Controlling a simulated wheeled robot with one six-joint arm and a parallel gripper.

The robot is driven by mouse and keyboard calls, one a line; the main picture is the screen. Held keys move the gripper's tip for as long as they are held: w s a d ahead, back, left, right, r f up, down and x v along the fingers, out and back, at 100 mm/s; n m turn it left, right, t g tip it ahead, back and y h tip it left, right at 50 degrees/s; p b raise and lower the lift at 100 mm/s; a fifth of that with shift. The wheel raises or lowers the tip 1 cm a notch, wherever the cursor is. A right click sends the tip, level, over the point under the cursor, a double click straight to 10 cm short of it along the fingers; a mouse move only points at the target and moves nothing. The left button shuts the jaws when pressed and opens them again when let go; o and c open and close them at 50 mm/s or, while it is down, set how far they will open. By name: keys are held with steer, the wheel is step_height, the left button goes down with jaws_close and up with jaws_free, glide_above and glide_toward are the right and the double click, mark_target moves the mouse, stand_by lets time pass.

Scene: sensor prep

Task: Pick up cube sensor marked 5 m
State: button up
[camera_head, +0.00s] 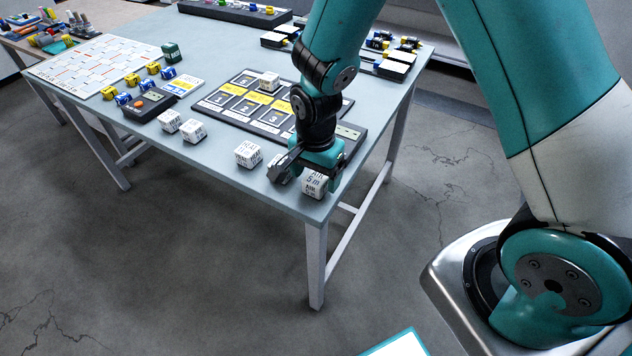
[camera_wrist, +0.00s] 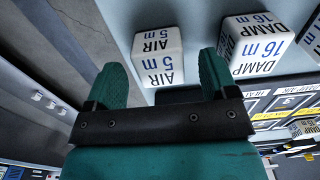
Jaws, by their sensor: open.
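The white cube sensor marked "AIR 5 m" (camera_head: 314,186) stands on the table near its front corner. In the wrist view the same cube (camera_wrist: 157,56) lies just beyond my fingertips, roughly centred between them. My gripper (camera_head: 306,168) is open and empty, low over the table beside the cube; its two teal fingers also show in the wrist view (camera_wrist: 162,76). I cannot tell whether a finger touches the cube. A "DAMP 16 m" cube (camera_wrist: 256,46) stands close to the right finger in the wrist view. In the head view my gripper partly hides a neighbouring cube.
Another white cube (camera_head: 248,154) stands left of my gripper, with two more further left. A dark tray with numbered slots (camera_head: 210,106) lies behind, bearing one cube (camera_head: 269,82). A white patterned board (camera_head: 60,72) and small yellow and blue parts sit at the left.

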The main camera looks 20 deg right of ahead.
steer(key=shift+f, duration=0.8)
steer(key=c, duration=1)
steer(key=shift+r, duration=0.1)
